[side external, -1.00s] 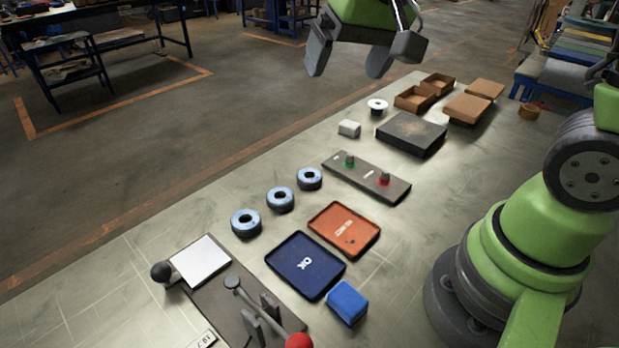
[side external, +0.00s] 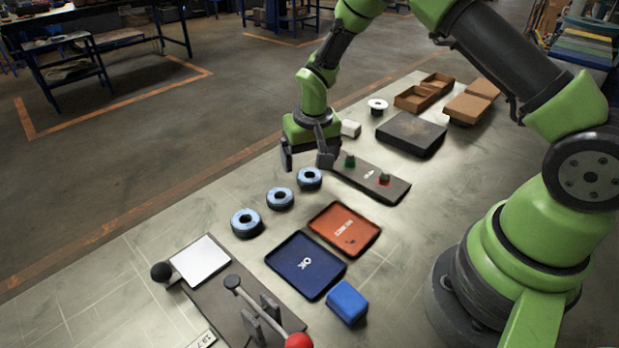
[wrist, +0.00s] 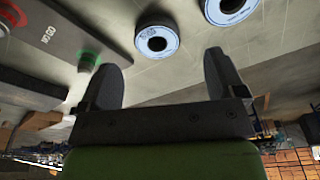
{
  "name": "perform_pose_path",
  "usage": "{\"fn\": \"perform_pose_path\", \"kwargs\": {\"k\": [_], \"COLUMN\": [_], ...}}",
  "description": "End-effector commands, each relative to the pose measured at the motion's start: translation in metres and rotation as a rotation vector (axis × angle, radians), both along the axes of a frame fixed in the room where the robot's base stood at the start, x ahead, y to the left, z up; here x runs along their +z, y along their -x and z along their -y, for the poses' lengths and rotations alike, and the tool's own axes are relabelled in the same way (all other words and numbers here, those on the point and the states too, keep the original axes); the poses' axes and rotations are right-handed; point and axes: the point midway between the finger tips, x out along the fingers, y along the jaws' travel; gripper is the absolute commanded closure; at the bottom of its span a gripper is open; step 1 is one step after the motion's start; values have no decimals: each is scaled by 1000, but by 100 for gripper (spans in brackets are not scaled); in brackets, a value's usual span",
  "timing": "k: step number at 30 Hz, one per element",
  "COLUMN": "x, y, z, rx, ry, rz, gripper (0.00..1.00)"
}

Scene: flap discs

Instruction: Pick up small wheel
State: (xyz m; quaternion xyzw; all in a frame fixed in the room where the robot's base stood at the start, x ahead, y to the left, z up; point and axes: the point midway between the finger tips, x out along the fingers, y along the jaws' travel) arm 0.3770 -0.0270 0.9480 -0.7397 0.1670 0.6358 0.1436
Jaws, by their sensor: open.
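Three flap discs with blue tops and dark centre holes stand in a row on the table: a far one (side external: 309,179), a middle one (side external: 280,199) and a near one (side external: 246,223). The far one looks a little smaller than the near one. My gripper (side external: 305,161) is open and empty, above the table just behind the far disc. In the wrist view the jaws (wrist: 165,80) are spread, with one disc (wrist: 157,42) ahead between them and another disc (wrist: 228,8) at the top edge.
A grey panel (side external: 394,190) with a green button (side external: 350,161) and a red button (side external: 384,179) lies right of the gripper. A blue OK tray (side external: 327,291) and an orange tray (side external: 369,243) lie in front.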

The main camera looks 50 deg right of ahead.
Motion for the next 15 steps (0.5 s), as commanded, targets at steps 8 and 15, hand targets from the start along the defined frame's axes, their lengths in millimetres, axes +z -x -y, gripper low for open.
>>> {"fn": "perform_pose_path", "kwargs": {"k": [8,15], "x": [-39,-50], "y": [-5,-7], "z": [7,8], "rx": [-2,-1], "ry": [-1,0], "rz": [-3,0], "gripper": [11,11]}}
